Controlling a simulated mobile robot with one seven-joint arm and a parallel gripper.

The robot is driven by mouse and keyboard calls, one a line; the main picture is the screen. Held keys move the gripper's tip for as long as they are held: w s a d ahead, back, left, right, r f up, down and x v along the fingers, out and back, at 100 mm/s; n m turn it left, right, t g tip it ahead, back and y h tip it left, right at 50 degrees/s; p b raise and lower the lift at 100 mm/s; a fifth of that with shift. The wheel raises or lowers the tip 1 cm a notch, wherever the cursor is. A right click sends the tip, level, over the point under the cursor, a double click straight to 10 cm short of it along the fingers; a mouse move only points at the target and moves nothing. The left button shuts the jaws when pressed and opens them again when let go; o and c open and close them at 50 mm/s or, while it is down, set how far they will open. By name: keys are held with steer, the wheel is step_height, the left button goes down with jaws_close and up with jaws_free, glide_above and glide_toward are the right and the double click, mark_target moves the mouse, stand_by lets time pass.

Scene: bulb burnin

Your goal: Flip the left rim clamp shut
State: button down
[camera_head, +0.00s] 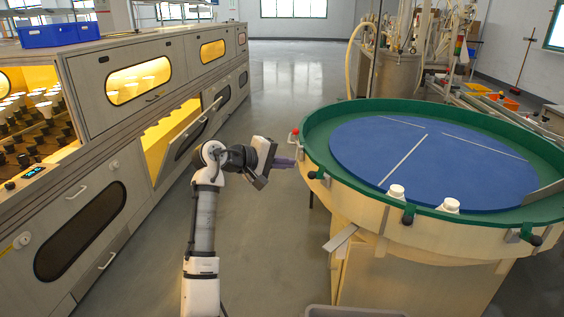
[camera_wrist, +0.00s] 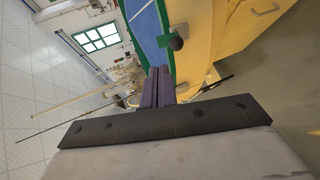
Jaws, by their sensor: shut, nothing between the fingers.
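A round table has a green rim (camera_head: 490,136) around a blue disc (camera_head: 400,160). At the left of the rim is a small clamp with a dark knob (camera_head: 312,174). A dark green clamp end (camera_wrist: 175,42) also shows in the wrist view, just beyond my fingertips; it looks like the same clamp. My gripper (camera_head: 291,162) is beside the left of the rim, close to this clamp, with its purple fingers (camera_wrist: 158,72) shut and empty. A gap to the clamp seems to remain, but contact cannot be told for sure.
A red-tipped post (camera_head: 295,132) stands at the rim just above my gripper. More clamps (camera_head: 408,217) (camera_head: 530,238) and white caps (camera_head: 396,191) sit along the near rim. A long cabinet with an open flap (camera_head: 175,140) stands left. The floor between is clear.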

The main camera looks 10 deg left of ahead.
mark_target(322, 165)
steer(key=x, duration=1)
steer(key=shift+p, duration=0.35)
steer(key=shift+r+p, duration=0.25)
steer(key=shift+p, duration=0.15)
steer(key=shift+r+p, duration=0.1)
steer(key=shift+p, duration=0.3)
